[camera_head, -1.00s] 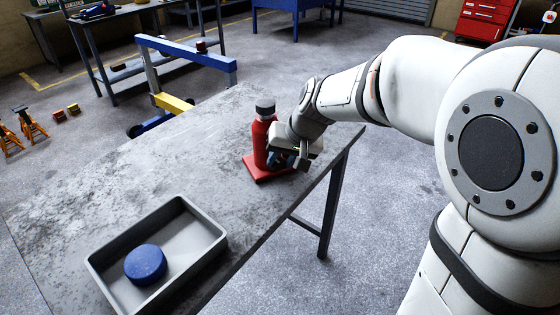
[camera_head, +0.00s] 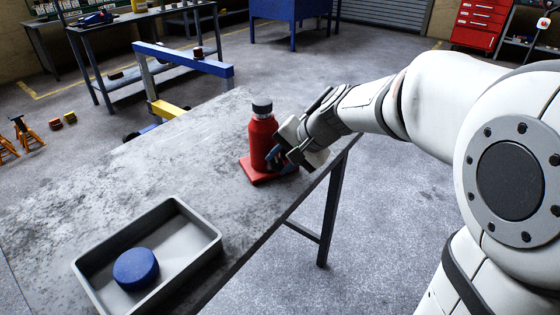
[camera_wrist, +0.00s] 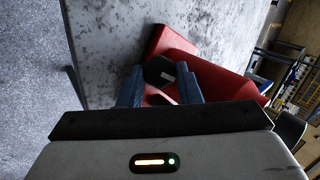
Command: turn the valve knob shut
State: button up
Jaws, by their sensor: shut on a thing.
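The red jack body (camera_head: 262,140), a bottle-shaped cylinder with a dark cap, stands upright on its red base (camera_head: 256,176) near the far right edge of the table. The valve knob (camera_wrist: 158,70) is dark with a small pale mark and sits low on the red body in the wrist view. My gripper (camera_head: 275,158) reaches in from the right, low against the jack. Its blue fingers stand on either side of the knob in the wrist view and are shut on it. In the head view the gripper hides the knob.
A grey tray (camera_head: 205,250) with a blue round puck (camera_head: 136,268) lies at the near end of the grey table (camera_head: 110,190). The table between tray and jack is clear. A blue and yellow hoist (camera_head: 185,62) stands on the floor behind the table.

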dwell(0.3)
jog(key=o, duration=1)
jog(key=p+v, duration=0.1)
jog(key=v, duration=0.6)
jog(key=shift+s+d+r+p, duration=0.15)
jog(key=shift+d+r+p, duration=0.05)
jog(key=shift+r+p, duration=0.2)
jog(key=s+d+r+n+h+p, duration=0.1)
jog(key=s+d+r+h+p, duration=0.1)
jog(key=s+p, duration=0.3)
jog(key=s+d+r+n+g+h+p, duration=0.1)
jog(key=s+d+r+n+h+p, duration=0.1)
jog(key=s+p, duration=0.4)
jog(key=s+d+r+n+h+p, duration=0.2)
jog(key=s+d+r+p, duration=0.2)
jog(key=s+d+p, duration=0.1)
jog(key=shift+s+d+r+p, duration=0.2)
jog(key=shift+s+p, duration=0.15)
jog(key=shift+p, duration=0.25)
